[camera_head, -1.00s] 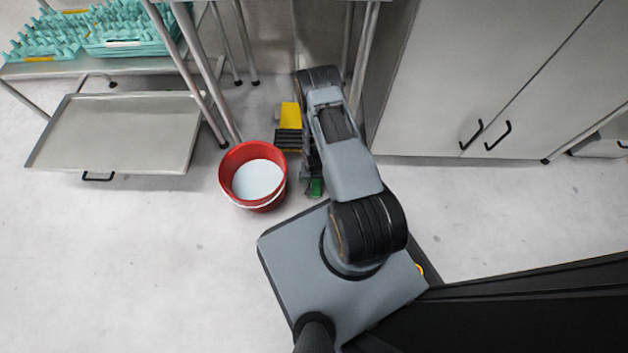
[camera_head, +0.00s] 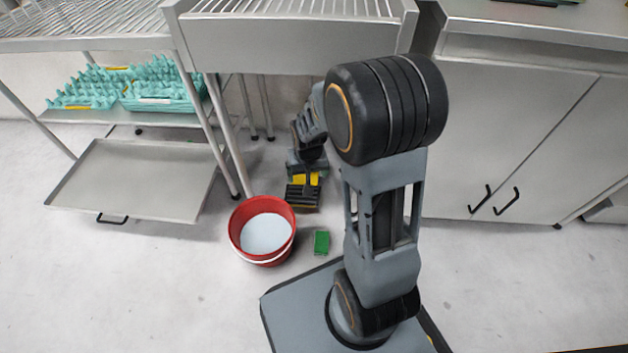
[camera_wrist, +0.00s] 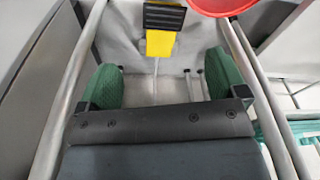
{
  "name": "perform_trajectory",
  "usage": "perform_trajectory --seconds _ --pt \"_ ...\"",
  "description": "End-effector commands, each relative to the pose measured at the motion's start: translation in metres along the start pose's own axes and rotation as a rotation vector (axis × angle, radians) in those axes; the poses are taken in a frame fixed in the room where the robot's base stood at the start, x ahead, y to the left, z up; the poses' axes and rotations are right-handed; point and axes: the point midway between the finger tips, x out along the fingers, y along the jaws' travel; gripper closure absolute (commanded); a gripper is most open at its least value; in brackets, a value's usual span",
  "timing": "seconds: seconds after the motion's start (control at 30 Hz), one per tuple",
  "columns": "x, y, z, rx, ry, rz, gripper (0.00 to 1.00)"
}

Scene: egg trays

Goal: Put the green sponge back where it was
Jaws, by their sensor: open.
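The green sponge (camera_head: 322,242) stands by itself on the floor, just right of the red bucket (camera_head: 237,238) and in front of my base. It is not in the wrist view. My gripper (camera_head: 307,168) is behind the sponge, toward the wall, near the yellow and black tool, and partly hidden by my arm in the head view. In the wrist view my gripper (camera_wrist: 166,82) is open, with its green finger pads wide apart and nothing between them.
A yellow and black tool (camera_head: 303,196) lies on the floor under the metal table; it also shows in the wrist view (camera_wrist: 161,42). Table legs (camera_wrist: 75,85) stand close around my gripper. A low tray (camera_head: 130,180) is left, grey cabinets (camera_head: 500,150) right. Front-left floor is clear.

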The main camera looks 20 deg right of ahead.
Motion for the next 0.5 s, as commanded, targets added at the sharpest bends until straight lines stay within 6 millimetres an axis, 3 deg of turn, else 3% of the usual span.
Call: perform_trajectory --seconds 0.03,0.2,0.33,0.5 --pt "-0.028 -0.004 0.009 -0.025 0.024 -0.006 0.09" --pt "-0.093 -0.009 0.049 -0.104 0.058 -0.019 0.09" --pt "-0.122 -0.010 0.077 -0.151 0.076 -0.027 0.09" --pt "-0.141 -0.010 0.101 -0.189 0.091 -0.034 0.09"
